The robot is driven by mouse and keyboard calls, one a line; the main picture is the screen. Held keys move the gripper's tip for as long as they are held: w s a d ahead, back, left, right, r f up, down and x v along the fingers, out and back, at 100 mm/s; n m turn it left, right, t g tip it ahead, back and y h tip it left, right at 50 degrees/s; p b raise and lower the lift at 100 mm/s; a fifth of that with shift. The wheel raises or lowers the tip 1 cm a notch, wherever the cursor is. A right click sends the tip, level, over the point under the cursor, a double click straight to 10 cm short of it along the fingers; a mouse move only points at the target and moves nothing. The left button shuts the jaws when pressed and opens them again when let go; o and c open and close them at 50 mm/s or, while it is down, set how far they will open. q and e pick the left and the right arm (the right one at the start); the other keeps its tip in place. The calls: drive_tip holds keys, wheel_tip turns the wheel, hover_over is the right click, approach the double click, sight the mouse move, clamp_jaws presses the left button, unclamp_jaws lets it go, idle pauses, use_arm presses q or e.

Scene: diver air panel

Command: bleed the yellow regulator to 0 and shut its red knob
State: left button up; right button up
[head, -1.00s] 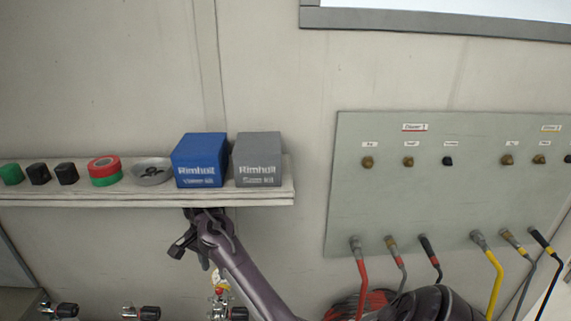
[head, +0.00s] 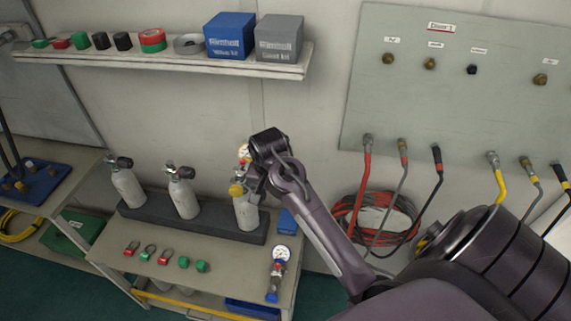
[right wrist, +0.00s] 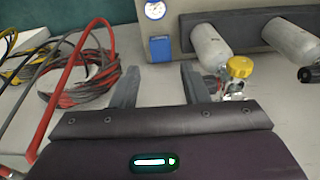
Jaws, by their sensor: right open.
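The yellow regulator sits on the rightmost grey cylinder (head: 246,214) in the head view. Its yellow cap (head: 237,188) and a white gauge (head: 244,152) with red marking show just left of my right gripper (head: 259,184). The right wrist view shows the yellow cap (right wrist: 240,66) to the right of my right gripper (right wrist: 158,82), whose two fingers are apart with nothing between them. I cannot make out the red knob clearly; the arm covers part of the regulator. My left gripper is in neither current view.
Two more cylinders (head: 127,185) stand in the dark rack (head: 150,206). A loose gauge assembly (head: 280,262), a blue box (head: 288,222) and several red and green pieces (head: 164,257) lie on the bench. Coiled hoses (head: 350,215) hang right; a shelf (head: 170,65) runs above.

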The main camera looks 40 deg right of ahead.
use_arm(q)
drive_tip(key=shift+s+f, duration=0.2)
drive_tip(key=shift+s, duration=0.8)
use_arm(e)
drive_tip(key=s+a+f+n+t, duration=0.1)
drive_tip(key=s+a+f+n, duration=0.1)
drive_tip(key=s+a+n, duration=0.4)
drive_tip(key=s+n, duration=0.1)
drive_tip(key=s, duration=0.2)
drive_tip(key=shift+d+f, duration=0.1)
drive_tip(key=shift+c, duration=0.3)
